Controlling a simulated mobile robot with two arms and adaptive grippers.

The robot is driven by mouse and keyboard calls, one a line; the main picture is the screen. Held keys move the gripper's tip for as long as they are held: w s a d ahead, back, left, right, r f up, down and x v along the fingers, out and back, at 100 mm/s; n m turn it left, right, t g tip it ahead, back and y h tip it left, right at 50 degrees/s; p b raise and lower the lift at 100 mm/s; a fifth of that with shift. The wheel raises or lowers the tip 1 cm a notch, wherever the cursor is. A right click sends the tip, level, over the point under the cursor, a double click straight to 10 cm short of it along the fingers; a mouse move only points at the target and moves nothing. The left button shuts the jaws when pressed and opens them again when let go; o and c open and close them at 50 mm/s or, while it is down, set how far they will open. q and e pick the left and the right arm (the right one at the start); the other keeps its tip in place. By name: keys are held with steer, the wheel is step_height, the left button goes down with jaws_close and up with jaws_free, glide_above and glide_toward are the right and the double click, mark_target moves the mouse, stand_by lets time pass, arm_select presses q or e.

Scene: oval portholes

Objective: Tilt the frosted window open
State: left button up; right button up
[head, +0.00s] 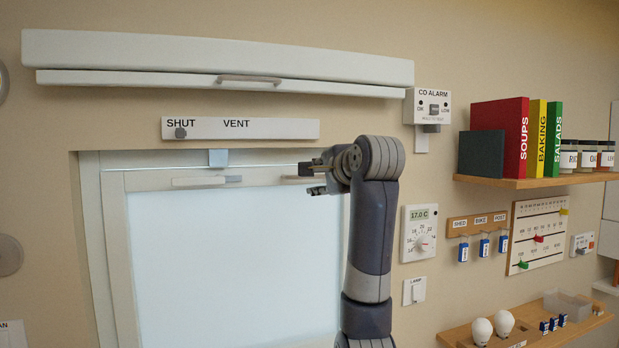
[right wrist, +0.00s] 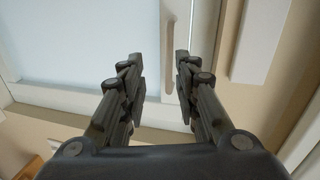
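The frosted window (head: 230,260) has a pale pane in a white frame, and it looks closed in the head view. A pale bar handle (head: 207,181) is on its top rail at the left. A second pale piece (head: 296,179) on the rail is partly hidden by my right gripper (head: 313,180). In the right wrist view my right gripper (right wrist: 160,68) is open and empty, with a pale bar handle (right wrist: 168,55) showing between and beyond its fingers. I cannot tell how far off the handle is. My left gripper is not in view.
A strip marked SHUT and VENT (head: 250,129) is above the window, its dark knob (head: 181,133) under SHUT. A long white box (head: 150,52) juts out above. At right are a CO alarm (head: 427,105), a thermostat (head: 419,232) and a shelf (head: 535,182) of books.

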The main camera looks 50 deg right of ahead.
steer(key=shift+m, duration=0.3)
steer(key=p+x, duration=0.1)
steer(key=x, duration=0.2)
steer(key=r+p+x, duration=0.1)
steer(key=p+x, duration=0.1)
steer(key=x, duration=0.1)
steer(key=d+p+x, duration=0.1)
steer(key=p+x, duration=0.1)
steer(key=x, duration=0.2)
steer(key=shift+s+r, duration=0.1)
steer(key=shift+r, duration=0.05)
jaws_close()
